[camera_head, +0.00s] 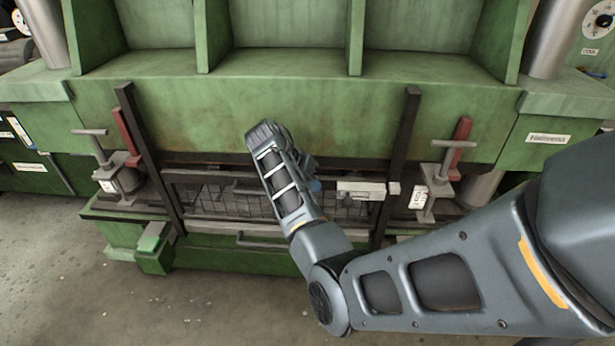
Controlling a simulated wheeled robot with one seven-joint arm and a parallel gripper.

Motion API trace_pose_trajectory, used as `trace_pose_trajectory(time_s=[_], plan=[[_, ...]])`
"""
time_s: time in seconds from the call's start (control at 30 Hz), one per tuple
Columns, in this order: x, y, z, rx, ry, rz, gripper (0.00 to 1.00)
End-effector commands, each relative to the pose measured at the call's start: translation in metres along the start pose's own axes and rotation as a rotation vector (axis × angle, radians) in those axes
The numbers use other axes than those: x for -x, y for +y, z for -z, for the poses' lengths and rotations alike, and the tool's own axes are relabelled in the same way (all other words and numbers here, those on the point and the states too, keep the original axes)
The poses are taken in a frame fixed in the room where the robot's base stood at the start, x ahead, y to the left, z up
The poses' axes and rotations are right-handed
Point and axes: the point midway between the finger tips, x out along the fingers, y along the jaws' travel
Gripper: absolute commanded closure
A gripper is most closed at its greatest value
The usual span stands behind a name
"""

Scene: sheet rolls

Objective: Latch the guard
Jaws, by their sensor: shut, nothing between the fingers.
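The guard (217,202) is a dark-framed wire mesh panel low between two dark upright posts on the front of the green press. A dark pull handle (262,242) runs along its lower edge. A pale grey latch block (361,190) sits on the guard's upper right, close to the right post. A small pale piece (394,188) lies just right of it; whether they engage is too small to tell. My gripper (312,180) shows only in part behind my forearm, in front of the guard and left of the latch block. Its fingers are mostly hidden and it appears empty.
T-handled clamps with red levers stand outside the posts, one at left (107,163) and one at right (440,172). A green box with a pale green top (152,240) juts out at lower left. The grey floor (60,290) in front is clear.

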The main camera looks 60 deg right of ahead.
Motion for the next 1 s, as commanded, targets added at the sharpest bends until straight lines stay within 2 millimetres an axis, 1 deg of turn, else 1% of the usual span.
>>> trace_pose_trajectory(time_s=[0.1, 0.23, 0.3, 0.4, 0.5, 0.67, 1.0], plan=[[-0.024, 0.002, 0.0, -0.001, -0.003, -0.003, 1.0], [-0.048, 0.001, 0.0, 0.001, -0.003, -0.002, 1.0], [-0.051, 0.013, 0.0, -0.001, -0.001, -0.001, 1.0], [-0.059, 0.023, -0.002, -0.001, -0.001, -0.001, 1.0], [-0.064, 0.029, -0.002, -0.001, 0.0, -0.001, 1.0], [-0.068, 0.033, -0.003, -0.001, 0.0, 0.0, 1.0], [-0.07, 0.032, -0.001, -0.002, -0.001, 0.0, 1.0]])
